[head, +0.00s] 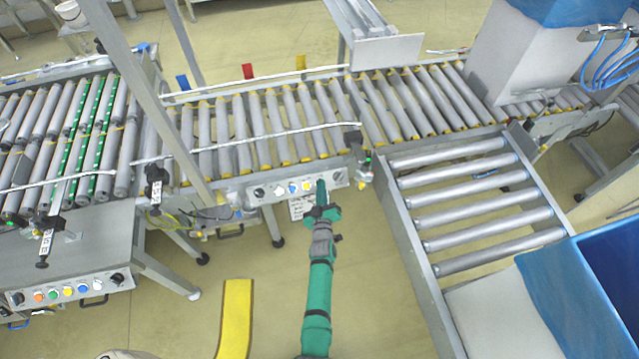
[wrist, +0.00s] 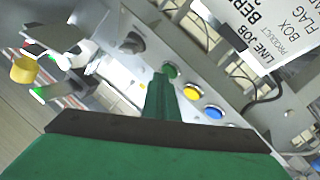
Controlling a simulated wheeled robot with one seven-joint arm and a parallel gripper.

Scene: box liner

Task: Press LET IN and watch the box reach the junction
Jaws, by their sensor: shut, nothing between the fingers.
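The control panel (head: 268,192) is mounted on the front of the middle roller conveyor. It carries white, blue and yellow buttons and dark knobs. In the wrist view I see a green button (wrist: 169,70), a yellow button (wrist: 193,91) and a blue button (wrist: 213,112) in a row. No LET IN label can be read. My green gripper (head: 321,184) is shut and empty at the panel's right part. In the wrist view its fingertips (wrist: 160,80) overlap the green button's lower edge; I cannot tell whether they touch. No box shows on the junction rollers (head: 395,105).
A side roller lane (head: 480,200) runs toward the front right, by a large blue-lined container (head: 590,290). A grey post (head: 150,100) stands left of the panel. A second panel (head: 65,291) is at lower left. A yellow floor strip (head: 235,315) lies left of my arm.

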